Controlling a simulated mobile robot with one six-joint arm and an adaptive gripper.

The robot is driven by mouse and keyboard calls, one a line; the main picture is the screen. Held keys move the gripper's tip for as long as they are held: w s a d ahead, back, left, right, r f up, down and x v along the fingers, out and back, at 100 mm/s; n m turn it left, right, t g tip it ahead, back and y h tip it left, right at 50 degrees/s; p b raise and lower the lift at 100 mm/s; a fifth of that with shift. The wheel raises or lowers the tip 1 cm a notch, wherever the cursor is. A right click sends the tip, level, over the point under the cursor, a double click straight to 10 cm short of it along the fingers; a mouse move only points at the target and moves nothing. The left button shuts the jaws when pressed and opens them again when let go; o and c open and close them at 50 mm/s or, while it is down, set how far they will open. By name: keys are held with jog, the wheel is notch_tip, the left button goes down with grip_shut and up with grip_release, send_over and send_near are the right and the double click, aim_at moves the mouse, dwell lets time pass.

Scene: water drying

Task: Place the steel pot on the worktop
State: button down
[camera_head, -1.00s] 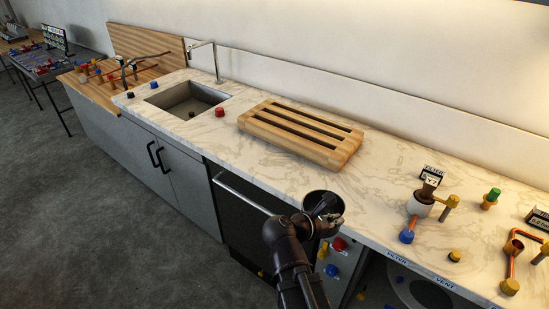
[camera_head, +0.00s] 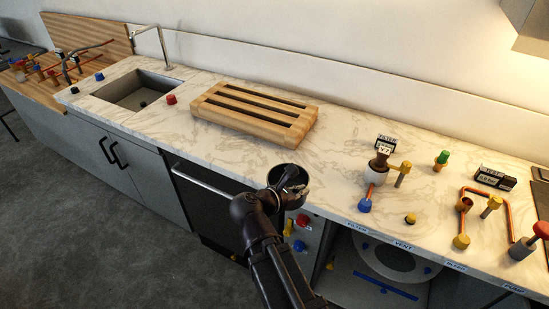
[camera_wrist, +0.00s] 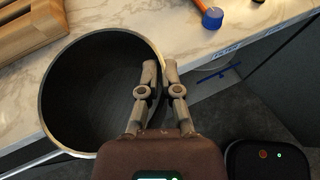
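The steel pot (camera_head: 291,171) is a round, dark-walled, open pot, upright at the front edge of the marble worktop (camera_head: 235,158). In the wrist view the pot (camera_wrist: 85,95) looks empty inside. My gripper (camera_head: 290,186) is at the pot's near side. In the wrist view my gripper (camera_wrist: 159,68) has one finger inside the pot and one outside, closed on the rim. The pot overlaps the worktop edge in view; I cannot tell whether it touches the surface.
A slatted wooden rack (camera_head: 255,113) lies on the worktop behind the pot. A sink (camera_head: 139,90) is at left, with a red knob (camera_head: 171,99). Valves and copper pipes (camera_head: 485,205) stand at right. Bare marble lies between the rack and the blue knob (camera_head: 364,206).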

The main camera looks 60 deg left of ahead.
jog(key=w+a+f+b, duration=0.1)
jog(key=w+a, duration=0.5)
jog(key=a, duration=0.7)
jog(key=shift+w+f, duration=0.15)
jog(key=shift+f, duration=0.05)
jog(key=f+b, duration=0.2)
jog(key=a+f+b, duration=0.1)
jog(key=b, duration=0.1)
jog(key=shift+w+f, duration=0.25)
jog(key=shift+f, duration=0.1)
jog(key=shift+f, duration=0.1)
jog(key=c, duration=0.8)
grip_release()
